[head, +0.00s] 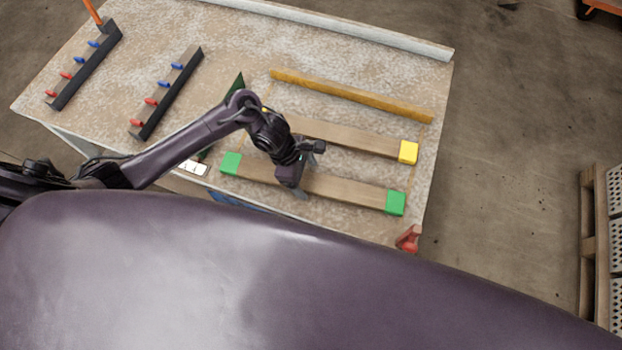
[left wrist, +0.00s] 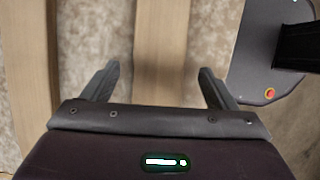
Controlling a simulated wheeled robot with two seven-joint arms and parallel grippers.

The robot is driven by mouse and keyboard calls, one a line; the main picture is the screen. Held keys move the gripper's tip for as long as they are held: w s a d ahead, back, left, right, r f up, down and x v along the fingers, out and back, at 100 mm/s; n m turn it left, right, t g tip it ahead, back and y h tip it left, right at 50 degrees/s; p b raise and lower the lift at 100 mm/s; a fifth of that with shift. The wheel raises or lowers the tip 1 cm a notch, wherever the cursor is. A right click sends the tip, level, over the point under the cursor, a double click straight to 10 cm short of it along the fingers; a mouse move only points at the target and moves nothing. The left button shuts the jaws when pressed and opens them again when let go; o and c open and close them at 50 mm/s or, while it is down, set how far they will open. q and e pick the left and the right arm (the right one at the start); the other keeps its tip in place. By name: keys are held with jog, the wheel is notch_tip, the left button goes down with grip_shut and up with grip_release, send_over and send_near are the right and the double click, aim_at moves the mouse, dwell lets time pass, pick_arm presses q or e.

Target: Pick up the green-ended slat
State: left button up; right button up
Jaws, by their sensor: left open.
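The green-ended slat (head: 340,188) lies flat near the front edge of the table, a wooden board with a green block at each end. My left gripper (head: 298,188) is over its middle and hides part of it. In the left wrist view, the slat (left wrist: 162,50) passes between the two open fingers of my left gripper (left wrist: 157,85), with a gap on each side. I cannot tell how far the fingertips are above the table. My right gripper is not in view.
A yellow-ended slat (head: 360,138) lies just behind, also in the left wrist view (left wrist: 30,70). Behind it is an ochre bar (head: 350,94). Two dark racks with red and blue pegs (head: 168,92) stand left. A red object (head: 408,238) is at the front right corner.

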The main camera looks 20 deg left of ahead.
pick_arm(q)
jog(key=shift+x, duration=0.95)
jog(key=shift+w, duration=0.1)
jog(key=c, duration=1.2)
jog(key=shift+c, duration=0.5)
jog(key=shift+r, duration=0.1)
